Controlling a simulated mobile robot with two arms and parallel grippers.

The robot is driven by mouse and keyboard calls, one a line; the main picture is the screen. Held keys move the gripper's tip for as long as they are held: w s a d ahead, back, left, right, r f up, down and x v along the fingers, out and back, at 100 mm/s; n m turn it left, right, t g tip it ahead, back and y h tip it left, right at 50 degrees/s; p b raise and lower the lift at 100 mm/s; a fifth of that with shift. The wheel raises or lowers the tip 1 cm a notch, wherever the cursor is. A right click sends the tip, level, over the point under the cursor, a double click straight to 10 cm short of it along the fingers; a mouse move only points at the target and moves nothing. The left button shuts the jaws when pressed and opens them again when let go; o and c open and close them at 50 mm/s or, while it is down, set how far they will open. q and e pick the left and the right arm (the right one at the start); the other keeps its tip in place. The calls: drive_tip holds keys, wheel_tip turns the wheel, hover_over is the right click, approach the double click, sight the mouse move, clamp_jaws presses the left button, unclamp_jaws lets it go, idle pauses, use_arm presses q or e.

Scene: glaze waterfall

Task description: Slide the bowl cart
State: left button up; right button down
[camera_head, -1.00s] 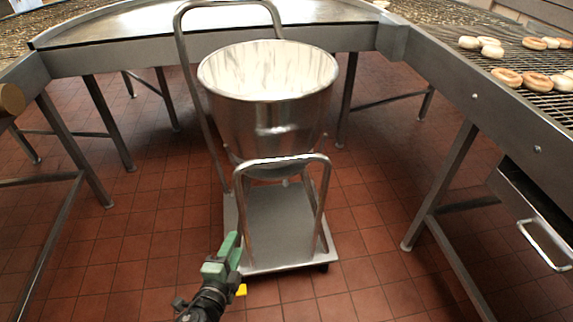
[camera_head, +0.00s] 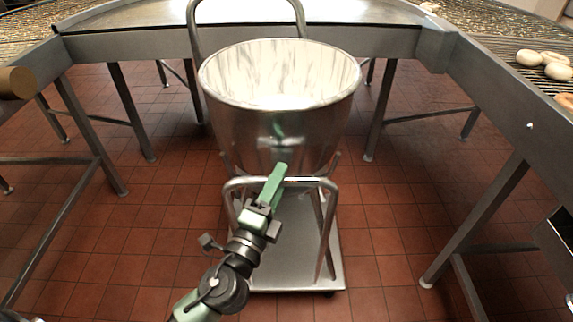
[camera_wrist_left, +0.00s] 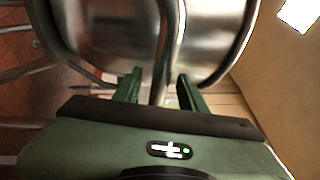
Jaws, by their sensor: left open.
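The bowl cart has a flat metal platform (camera_head: 290,262), a tall rear handle (camera_head: 192,22) and a lower front handle (camera_head: 329,215). A large, shiny, empty-looking metal bowl (camera_head: 285,125) stands upright on it. My left gripper (camera_head: 279,174) is open at the top bar of the front handle, just in front of the bowl, and hides part of that bar. In the left wrist view the bowl (camera_wrist_left: 105,25) fills the top, and the front handle bar (camera_wrist_left: 168,45) runs between the open fingers (camera_wrist_left: 159,76). Whether they touch it, I cannot tell. My right gripper is out of view.
A steel-framed table (camera_head: 350,40) stands behind the cart. A conveyor (camera_head: 490,85) with several pale doughnuts (camera_head: 543,58) is on the right. Another framed surface (camera_head: 30,78) is on the left. Red tiled floor (camera_head: 150,240) is clear on both sides of the cart.

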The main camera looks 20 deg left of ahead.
use_arm(q)
drive_tip(key=x, duration=0.3)
drive_tip(key=shift+w, duration=0.25)
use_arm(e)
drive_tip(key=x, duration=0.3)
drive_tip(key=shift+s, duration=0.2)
use_arm(q)
clamp_jaws()
idle(0.8)
